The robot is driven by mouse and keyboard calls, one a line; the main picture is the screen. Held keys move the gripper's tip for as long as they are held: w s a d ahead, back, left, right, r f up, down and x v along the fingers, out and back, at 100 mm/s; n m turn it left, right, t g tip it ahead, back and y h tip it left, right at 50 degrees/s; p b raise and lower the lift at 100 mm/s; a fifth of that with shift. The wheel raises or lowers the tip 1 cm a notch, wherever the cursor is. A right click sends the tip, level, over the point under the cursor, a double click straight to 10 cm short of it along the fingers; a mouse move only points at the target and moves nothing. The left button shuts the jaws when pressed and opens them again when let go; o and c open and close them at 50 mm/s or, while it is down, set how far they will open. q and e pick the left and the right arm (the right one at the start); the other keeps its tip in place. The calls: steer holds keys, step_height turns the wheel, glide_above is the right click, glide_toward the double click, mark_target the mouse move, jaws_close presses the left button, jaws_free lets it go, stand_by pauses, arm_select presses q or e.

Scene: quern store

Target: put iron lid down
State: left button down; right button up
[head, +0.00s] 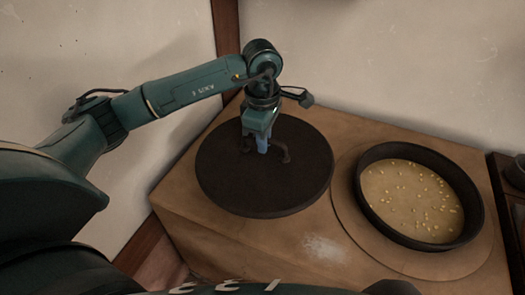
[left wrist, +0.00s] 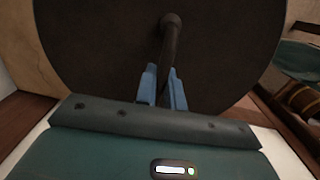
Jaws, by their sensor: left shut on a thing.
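The iron lid (head: 240,185) is a dark round disc with a bar handle (head: 284,155) on top. In the head view it is over the left part of the tan counter and looks level. I cannot tell whether it touches the counter. My left gripper (head: 262,146) points down at the lid's middle, its blue fingers shut on the handle. In the left wrist view the blue fingers (left wrist: 163,90) close around the handle bar (left wrist: 171,45), with the dark lid (left wrist: 100,40) filling the background. My right gripper is not in view.
A dark round pan (head: 477,215) with pale yellow contents and scattered light bits sits on a round plate (head: 347,208) to the right of the lid. A pale powdery patch (head: 325,248) marks the counter (head: 270,245) in front. Walls stand behind and left. A dark item (head: 515,172) stands at far right.

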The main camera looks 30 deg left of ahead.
mark_target(253, 144)
arm_select(q)
steer(key=n, duration=0.3)
steer(key=w+a+n+p, duration=0.1)
steer(key=n, duration=0.1)
steer(key=shift+r, duration=0.35)
steer(key=n, duration=0.2)
steer(key=a+n+p, duration=0.1)
steer(key=n, duration=0.1)
steer(key=shift+w+n, duration=0.2)
steer(key=shift+n, duration=0.2)
steer(key=n, duration=0.2)
steer(key=a+n+p, duration=0.1)
steer(key=n, duration=0.1)
steer(key=shift+w+a, duration=0.1)
steer(key=shift+w, duration=0.05)
steer(key=n, duration=0.1)
steer(key=n+p, duration=0.1)
steer(key=n, duration=0.1)
steer(key=shift+w+a+f, duration=0.1)
steer(key=shift+a, duration=0.3)
steer(key=shift+n, duration=0.3)
step_height(253, 144, down, 5)
steer(key=shift+r, duration=0.2)
steer(key=shift+f, duration=2.75)
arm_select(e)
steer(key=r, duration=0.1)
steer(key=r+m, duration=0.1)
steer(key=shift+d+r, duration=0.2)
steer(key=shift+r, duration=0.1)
